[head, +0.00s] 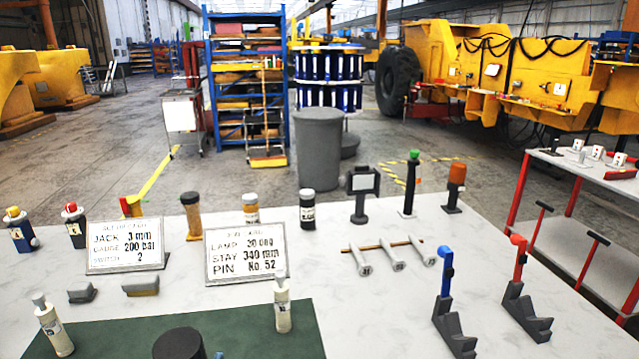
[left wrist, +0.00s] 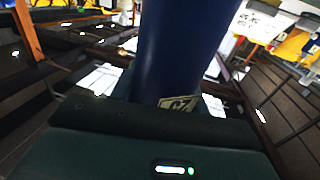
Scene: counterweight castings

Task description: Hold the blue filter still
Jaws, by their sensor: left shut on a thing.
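The blue filter (left wrist: 182,45) is a dark blue cylinder. It fills the upper middle of the left wrist view, with a pale printed label low on its side. My left gripper (left wrist: 178,88) is shut on it; its dark body with a lit green light spans the bottom of that view. The filter's far side and its ends are hidden or cut off. In the head view neither gripper shows. A dark cylinder (head: 180,343) stands at the bottom edge over the green mat (head: 280,333); I cannot tell whether it is the filter.
The pale table (head: 375,290) carries two printed signs (head: 245,252), a white bottle (head: 283,305), another bottle (head: 54,328), three grey pins (head: 392,256), and stands with a blue lever (head: 446,270) and a red lever (head: 519,258).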

